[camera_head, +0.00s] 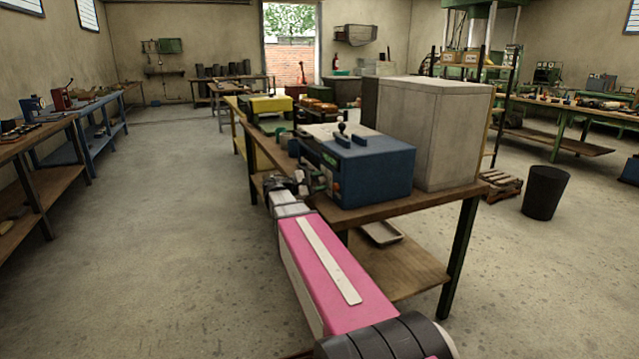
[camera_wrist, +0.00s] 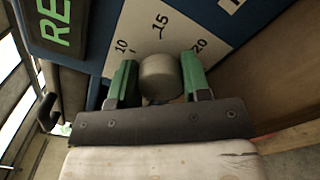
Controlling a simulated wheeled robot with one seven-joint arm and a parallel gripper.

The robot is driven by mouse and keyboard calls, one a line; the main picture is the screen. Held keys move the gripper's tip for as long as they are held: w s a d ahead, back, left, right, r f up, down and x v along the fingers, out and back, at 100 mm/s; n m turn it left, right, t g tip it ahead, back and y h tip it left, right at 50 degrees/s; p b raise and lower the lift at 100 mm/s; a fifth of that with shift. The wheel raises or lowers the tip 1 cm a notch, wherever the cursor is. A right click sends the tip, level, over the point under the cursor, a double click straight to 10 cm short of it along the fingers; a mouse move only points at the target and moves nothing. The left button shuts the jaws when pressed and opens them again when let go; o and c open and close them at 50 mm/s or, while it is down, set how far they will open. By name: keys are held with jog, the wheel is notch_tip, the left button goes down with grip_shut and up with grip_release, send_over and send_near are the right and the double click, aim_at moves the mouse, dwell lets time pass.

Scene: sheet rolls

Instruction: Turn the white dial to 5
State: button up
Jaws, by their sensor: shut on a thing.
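The white dial (camera_wrist: 160,77) is a round pale knob in the wrist view, on a light scale plate (camera_wrist: 178,25) marked 10, 15 and 20. My gripper (camera_wrist: 160,85) is shut on the dial, with one green finger on each side of it. The dial's pointer and lower scale numbers are hidden, so I cannot tell its setting. In the head view, my gripper (camera_head: 308,186) reaches the left face of a blue box-shaped device (camera_head: 375,175); the dial is hidden there.
The device stands on a wooden workbench (camera_head: 430,205), against a large grey box (camera_head: 455,130). A black bin (camera_head: 545,192) stands on the floor to the right. Floor to the left is clear.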

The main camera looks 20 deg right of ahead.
jog(key=shift+m, duration=2)
jog(key=shift+s, duration=0.1)
jog(key=shift+f, duration=0.1)
jog(key=o, duration=0.9)
jog(key=shift+a, duration=0.15)
jog(key=a, duration=1)
jog(key=shift+s+a, duration=0.15)
jog(key=shift+a, duration=0.15)
